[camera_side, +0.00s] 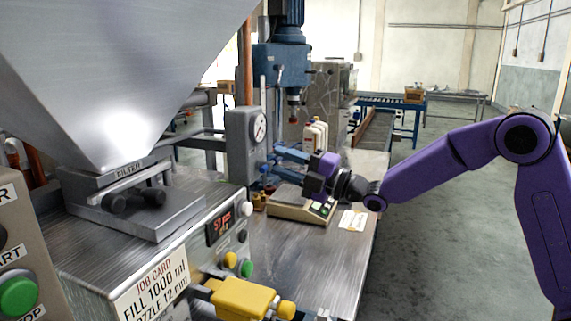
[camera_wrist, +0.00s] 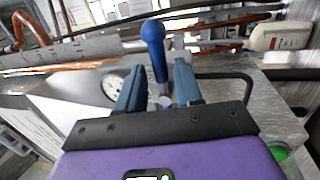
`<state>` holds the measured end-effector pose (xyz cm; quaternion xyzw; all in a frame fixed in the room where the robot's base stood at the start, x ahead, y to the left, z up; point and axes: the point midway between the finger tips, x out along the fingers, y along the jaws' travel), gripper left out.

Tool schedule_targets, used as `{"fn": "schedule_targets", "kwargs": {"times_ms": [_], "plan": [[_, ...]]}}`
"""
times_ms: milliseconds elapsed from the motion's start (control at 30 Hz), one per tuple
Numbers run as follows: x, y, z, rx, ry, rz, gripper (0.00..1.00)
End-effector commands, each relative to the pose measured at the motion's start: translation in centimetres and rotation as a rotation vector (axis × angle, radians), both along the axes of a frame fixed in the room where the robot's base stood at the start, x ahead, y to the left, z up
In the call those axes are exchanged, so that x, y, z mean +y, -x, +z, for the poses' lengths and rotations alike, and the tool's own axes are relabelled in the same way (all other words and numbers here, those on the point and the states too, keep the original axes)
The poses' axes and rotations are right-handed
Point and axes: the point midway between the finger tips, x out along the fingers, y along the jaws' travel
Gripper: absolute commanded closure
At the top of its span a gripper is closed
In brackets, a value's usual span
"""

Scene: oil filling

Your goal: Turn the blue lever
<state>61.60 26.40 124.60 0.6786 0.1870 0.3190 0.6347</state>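The blue lever (camera_wrist: 155,48) has a round blue knob and a straight stem. It stands upright in the middle of the wrist view, by the grey gauge housing (camera_wrist: 75,95). My gripper (camera_wrist: 159,75) is open, with one blue finger to the left of the lever stem and one to the right. Gaps show between the stem and both fingers. In the side view, my gripper (camera_side: 282,170) reaches left toward the gauge housing (camera_side: 240,145). The lever is small and partly hidden there, hard to tell from the blue fingers.
A scale (camera_side: 300,205) with green buttons sits on the metal table (camera_side: 290,265) just below my gripper. White bottles (camera_side: 314,138) stand behind it. A hopper (camera_side: 110,80) and a control box with a red display (camera_side: 220,226) fill the left. A yellow block (camera_side: 243,297) is in front.

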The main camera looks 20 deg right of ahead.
Motion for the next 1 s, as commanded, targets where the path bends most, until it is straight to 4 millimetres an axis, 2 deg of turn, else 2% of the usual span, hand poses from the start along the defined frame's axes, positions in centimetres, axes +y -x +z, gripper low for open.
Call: {"fn": "schedule_targets", "kwargs": {"times_ms": [467,1000], "plan": [[-0.6,0.6,-0.1,0.002,-0.002,-0.001,0.57],[-6.4,6.9,-1.9,0.004,-0.001,-0.003,0.57]]}}
